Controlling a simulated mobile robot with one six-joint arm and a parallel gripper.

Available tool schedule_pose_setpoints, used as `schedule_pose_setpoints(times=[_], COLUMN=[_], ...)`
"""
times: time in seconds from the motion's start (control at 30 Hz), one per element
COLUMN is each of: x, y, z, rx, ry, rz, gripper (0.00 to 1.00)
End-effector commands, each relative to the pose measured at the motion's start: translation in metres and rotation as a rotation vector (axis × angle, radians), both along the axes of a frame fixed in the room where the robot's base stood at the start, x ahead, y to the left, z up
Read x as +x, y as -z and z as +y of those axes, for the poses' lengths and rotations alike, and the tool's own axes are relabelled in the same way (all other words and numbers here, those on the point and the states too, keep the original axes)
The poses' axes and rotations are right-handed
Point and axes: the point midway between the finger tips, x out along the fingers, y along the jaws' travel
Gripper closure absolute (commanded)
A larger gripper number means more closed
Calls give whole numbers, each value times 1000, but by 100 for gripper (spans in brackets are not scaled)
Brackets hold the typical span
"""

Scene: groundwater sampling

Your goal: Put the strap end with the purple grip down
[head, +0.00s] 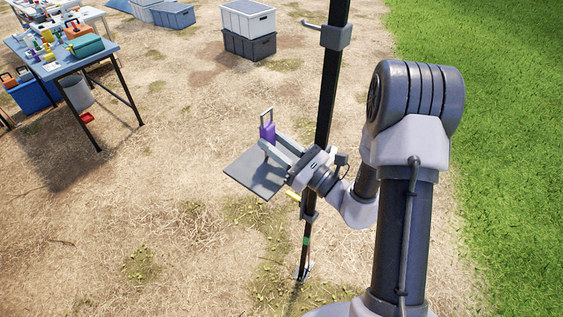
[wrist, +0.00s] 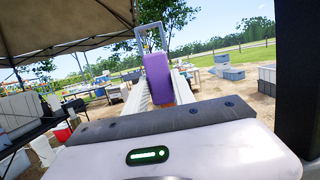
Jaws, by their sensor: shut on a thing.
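The strap end shows as a purple grip (head: 267,132) with a pale metal loop (head: 266,114) above it. My gripper (head: 271,142) is shut on the purple grip, which stands roughly upright between the fingers. In the wrist view the purple grip (wrist: 157,78) sits between my two pale fingers, and the loop (wrist: 150,30) rises above it. A flat grey plate (head: 252,176) lies below my gripper in the head view; I cannot tell the gap between them. No strap webbing can be made out.
A black post (head: 329,95) with a grey clamp and hook stands close beside my arm. A blue table (head: 75,62) with several small items is at the upper left. Stacked crates (head: 248,30) stand at the back. Dry grass ground between is open.

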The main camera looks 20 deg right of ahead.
Motion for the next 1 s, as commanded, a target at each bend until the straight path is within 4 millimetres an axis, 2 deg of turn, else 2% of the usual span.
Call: schedule_pose_setpoints(times=[0.23, 0.57, 0.6, 0.7, 1.0], x=[0, 0, 0, 0, 0], y=[44, 46, 46, 45, 44], z=[0, 0, 0, 0, 0], rx=[0, -2, -1, -1, -1], ry=[0, 0, 0, 0, 0], rz=[1, -1, -1, -1, -1], gripper=[96, 96, 68, 48, 48])
